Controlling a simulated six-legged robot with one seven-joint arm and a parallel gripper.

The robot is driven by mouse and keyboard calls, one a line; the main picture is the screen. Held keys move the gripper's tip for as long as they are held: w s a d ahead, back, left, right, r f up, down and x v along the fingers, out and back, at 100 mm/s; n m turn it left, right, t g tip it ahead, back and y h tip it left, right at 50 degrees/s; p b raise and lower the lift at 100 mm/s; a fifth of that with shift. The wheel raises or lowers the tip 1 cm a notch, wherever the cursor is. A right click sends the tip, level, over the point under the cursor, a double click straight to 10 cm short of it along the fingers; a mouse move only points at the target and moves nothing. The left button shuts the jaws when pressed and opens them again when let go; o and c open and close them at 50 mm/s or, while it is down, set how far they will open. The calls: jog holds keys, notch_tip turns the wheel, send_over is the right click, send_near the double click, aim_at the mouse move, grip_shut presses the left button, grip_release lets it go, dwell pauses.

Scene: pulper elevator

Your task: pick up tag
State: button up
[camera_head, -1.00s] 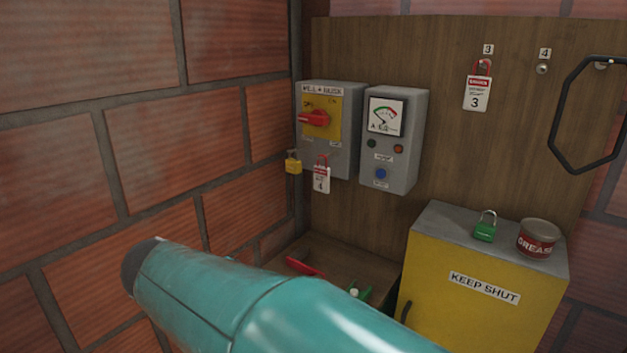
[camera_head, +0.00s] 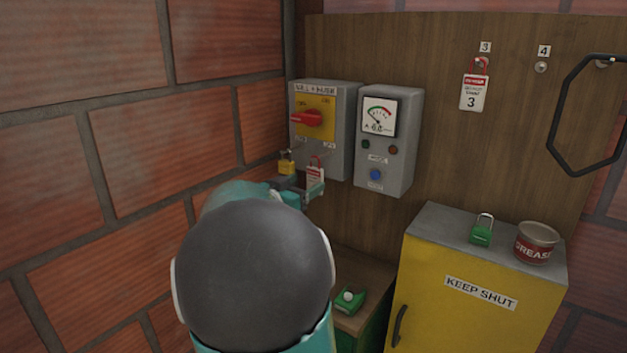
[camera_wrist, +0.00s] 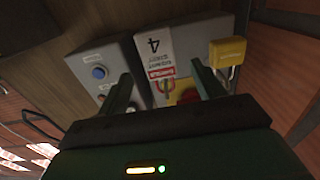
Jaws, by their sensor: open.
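The white tag with a red band (camera_head: 315,174) hangs by a red hook below the switch box at the back wall; my gripper covers its lower part. In the wrist view the tag (camera_wrist: 159,55) appears upside down with the number 4. My gripper (camera_head: 312,192) is just in front of and below it. In the wrist view the open fingers of my gripper (camera_wrist: 166,90) stand on either side of the tag's line; nothing is held. I cannot tell the exact depth gap. A second tag (camera_head: 474,93), numbered 3, hangs on hook 3.
A yellow padlock (camera_head: 286,163) hangs close left of the tag. The switch box (camera_head: 339,135) and meter box (camera_head: 400,140) are behind. A yellow cabinet (camera_head: 460,270) carries a green padlock (camera_head: 482,231) and grease tin (camera_head: 536,243). Hook 4 (camera_head: 541,67) is bare. Brick wall stands left.

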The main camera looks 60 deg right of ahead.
aim_at(313, 170)
jog(key=d, duration=0.2)
jog(key=s+d, duration=0.1)
jog(key=d, duration=0.4)
jog(key=shift+s+d+r, duration=0.15)
jog(key=shift+d, duration=0.15)
jog(key=c, duration=1.1)
jog(key=shift+o, duration=0.2)
jog(key=shift+r, duration=0.5)
jog(key=shift+a+r, duration=0.15)
jog(key=shift+r, duration=0.2)
jog(key=w+a, duration=0.2)
jog(key=a, duration=1.5)
jog(key=shift+w+a, duration=0.3)
jog(key=shift+w, duration=0.1)
jog(key=shift+f, duration=0.1)
